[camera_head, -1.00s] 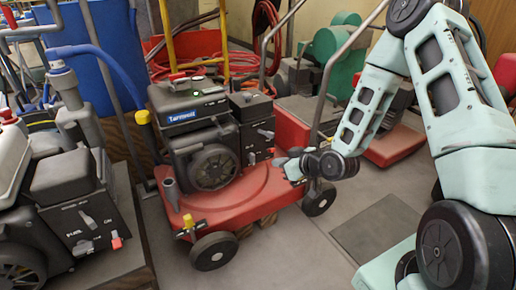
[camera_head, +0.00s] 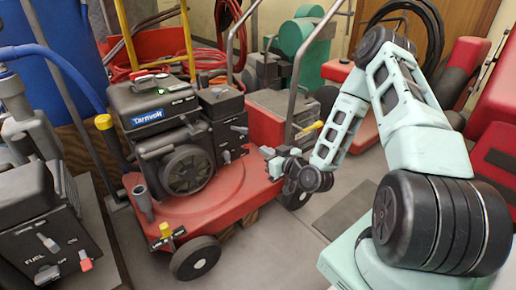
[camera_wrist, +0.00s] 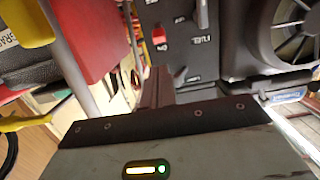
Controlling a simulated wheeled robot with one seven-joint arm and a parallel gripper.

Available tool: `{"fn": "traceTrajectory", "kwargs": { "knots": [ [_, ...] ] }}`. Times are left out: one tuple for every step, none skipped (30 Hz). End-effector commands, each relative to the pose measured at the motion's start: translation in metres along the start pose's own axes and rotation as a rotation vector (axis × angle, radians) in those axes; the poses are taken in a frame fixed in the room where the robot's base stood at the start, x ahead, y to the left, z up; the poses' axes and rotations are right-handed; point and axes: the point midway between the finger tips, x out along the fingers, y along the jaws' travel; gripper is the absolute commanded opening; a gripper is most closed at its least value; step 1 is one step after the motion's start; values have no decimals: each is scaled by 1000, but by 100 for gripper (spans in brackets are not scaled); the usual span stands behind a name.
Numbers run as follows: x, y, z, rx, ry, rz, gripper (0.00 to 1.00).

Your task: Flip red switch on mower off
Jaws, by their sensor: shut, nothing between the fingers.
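The red mower (camera_head: 215,192) stands in the middle of the head view, with a black engine (camera_head: 185,165) on its red deck. A dark control panel (camera_head: 228,125) with small levers is on the engine's right side. In the wrist view a small red switch (camera_wrist: 159,36) shows on this dark panel, beside a grey lever (camera_wrist: 202,14) and white lettering; its on or off position is unclear. My gripper (camera_head: 272,160) is at the deck's right edge, beside the panel and lower than it. In the wrist view its dark fingers (camera_wrist: 156,86) are shut and empty, apart from the switch.
Another machine at lower left has its own red switch (camera_head: 85,260) and lettering. A blue panel (camera_head: 55,50) and a red bin with hoses (camera_head: 160,50) stand behind. More red equipment (camera_head: 490,160) is at right. Grey floor (camera_head: 270,255) is open in front.

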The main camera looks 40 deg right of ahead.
Motion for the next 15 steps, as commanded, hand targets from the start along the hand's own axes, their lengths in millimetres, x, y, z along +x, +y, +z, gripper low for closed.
{"fn": "traceTrajectory", "kwargs": {
  "knots": [
    [8, 0, 3, -2, 2, 0, 0],
    [13, 0, 3, -2, 3, 1, 0],
    [20, 0, 3, -2, 4, 0, 0],
    [25, 0, 3, -3, 4, 0, 0],
    [31, 0, 4, -3, 4, 0, 0],
    [39, 0, 4, -3, 4, 0, 0],
    [44, 0, 4, -2, 4, 0, 0],
    [50, 0, 4, -1, 3, 0, 0],
    [56, 0, 4, -1, 3, 0, 0],
    [61, 0, 4, -2, 3, 0, 0],
    [66, 0, 4, -1, 3, 0, 0],
    [72, 0, 3, 0, 3, 1, 0],
    [75, 0, 3, -1, 2, 1, 0],
    [78, 0, 3, -1, 1, 0, 0],
    [82, 0, 2, -1, 2, 0, 0]
  ]
}}
